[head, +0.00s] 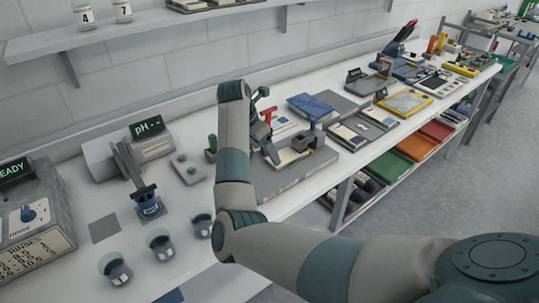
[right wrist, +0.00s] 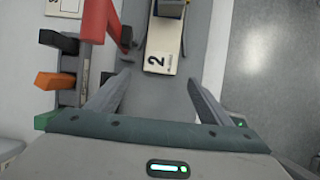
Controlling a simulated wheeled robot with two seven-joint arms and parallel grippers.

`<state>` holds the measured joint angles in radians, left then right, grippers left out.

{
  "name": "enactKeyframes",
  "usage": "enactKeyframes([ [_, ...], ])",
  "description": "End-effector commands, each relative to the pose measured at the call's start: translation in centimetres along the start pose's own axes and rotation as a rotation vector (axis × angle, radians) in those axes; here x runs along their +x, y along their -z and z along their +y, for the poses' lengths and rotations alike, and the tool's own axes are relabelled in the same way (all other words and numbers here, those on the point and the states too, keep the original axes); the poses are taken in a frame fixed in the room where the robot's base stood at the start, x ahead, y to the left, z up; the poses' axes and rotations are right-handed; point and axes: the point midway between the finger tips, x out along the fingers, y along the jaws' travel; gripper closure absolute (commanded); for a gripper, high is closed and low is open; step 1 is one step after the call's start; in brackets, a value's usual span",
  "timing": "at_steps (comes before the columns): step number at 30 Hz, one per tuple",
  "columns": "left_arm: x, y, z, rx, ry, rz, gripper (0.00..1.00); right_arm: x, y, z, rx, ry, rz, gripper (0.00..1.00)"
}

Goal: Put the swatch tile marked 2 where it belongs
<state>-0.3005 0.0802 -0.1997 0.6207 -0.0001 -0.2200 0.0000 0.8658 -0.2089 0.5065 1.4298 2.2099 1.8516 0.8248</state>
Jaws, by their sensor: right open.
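The swatch tile marked 2 (right wrist: 160,50) is a pale tile with a black 2, lying on a grey surface in the right wrist view. A dark piece with blue and yellow covers its far end. My right gripper (right wrist: 160,80) is open and empty, and the tile lies ahead between its two fingers in that view. In the head view the right gripper (head: 266,128) is over the grey board, partly hidden by my own arm. A pale tile (head: 288,155) shows beside it there, with its mark too small to read. My left gripper is in neither view.
A red upright piece (right wrist: 97,22) stands left of the tile, with black (right wrist: 58,42) and orange (right wrist: 55,80) blocks beside it. Several glass beakers (head: 160,245) stand at the front left of the bench. Trays and a blue book-like block (head: 311,107) lie further right.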

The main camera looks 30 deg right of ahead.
Motion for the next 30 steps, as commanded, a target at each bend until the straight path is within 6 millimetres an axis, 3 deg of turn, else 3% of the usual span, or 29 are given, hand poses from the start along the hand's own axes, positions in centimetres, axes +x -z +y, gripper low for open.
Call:
enactKeyframes([
  [10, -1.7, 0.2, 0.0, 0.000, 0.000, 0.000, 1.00, 4.4, -0.1, 0.0, -0.003, 0.002, -0.001, 0.27],
  [24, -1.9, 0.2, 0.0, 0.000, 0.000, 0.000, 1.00, 5.3, 0.0, 0.0, -0.001, -0.001, 0.000, 0.27],
  [30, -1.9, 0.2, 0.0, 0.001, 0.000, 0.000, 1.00, 5.3, 0.0, 0.0, -0.001, -0.001, 0.000, 0.74],
])
